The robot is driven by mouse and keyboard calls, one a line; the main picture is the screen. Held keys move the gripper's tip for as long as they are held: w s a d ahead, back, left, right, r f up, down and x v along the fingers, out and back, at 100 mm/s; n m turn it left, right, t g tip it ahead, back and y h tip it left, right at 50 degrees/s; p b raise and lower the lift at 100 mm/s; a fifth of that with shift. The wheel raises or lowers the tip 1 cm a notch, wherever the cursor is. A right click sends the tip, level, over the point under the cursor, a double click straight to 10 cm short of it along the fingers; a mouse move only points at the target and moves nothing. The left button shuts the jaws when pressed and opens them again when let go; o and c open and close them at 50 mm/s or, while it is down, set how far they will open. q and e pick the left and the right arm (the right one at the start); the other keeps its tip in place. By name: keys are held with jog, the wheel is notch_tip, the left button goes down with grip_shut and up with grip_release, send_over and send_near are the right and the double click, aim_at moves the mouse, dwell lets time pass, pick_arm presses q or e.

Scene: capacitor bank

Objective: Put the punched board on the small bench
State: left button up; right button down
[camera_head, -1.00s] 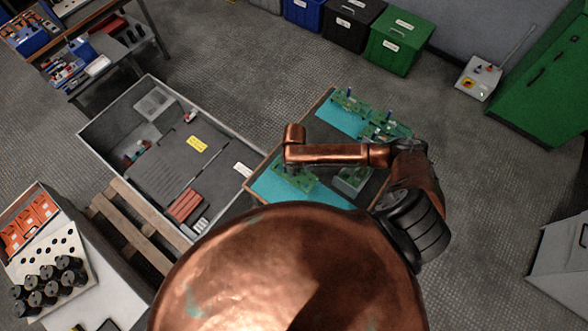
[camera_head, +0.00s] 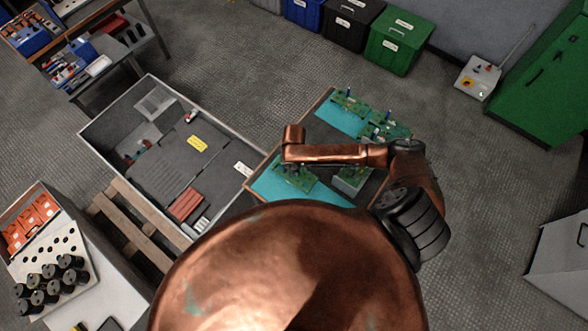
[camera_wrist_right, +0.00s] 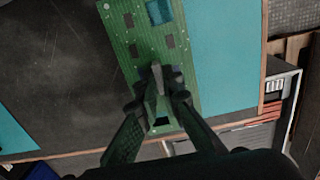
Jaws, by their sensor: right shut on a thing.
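A green circuit board (camera_head: 302,182) with dark chips lies over a teal mat near the left edge of a dark-topped table (camera_head: 345,145). In the right wrist view the green board (camera_wrist_right: 127,40) runs up from the fingers, beside the teal mat (camera_wrist_right: 222,60). My right gripper (camera_wrist_right: 160,112) is shut on its near end; in the head view the gripper (camera_head: 290,168) is mostly hidden under my wrist. Whether the board touches the mat is unclear. A pale board with round holes (camera_head: 62,240) stands at lower left, carrying black cylinders. My left gripper is out of view.
Other green boards (camera_head: 385,127) lie at the table's far side, and a small tray (camera_head: 352,180) is right of my gripper. A large grey crate (camera_head: 110,110) adjoins on the left, by a wooden pallet (camera_head: 120,215).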

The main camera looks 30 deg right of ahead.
jog(key=shift+f, duration=0.6)
dwell(0.6)
jog(key=shift+f, duration=0.1)
dwell(0.6)
jog(key=c, duration=2)
grip_release()
notch_tip(320, 180, up, 12)
jog(key=shift+r, duration=0.1)
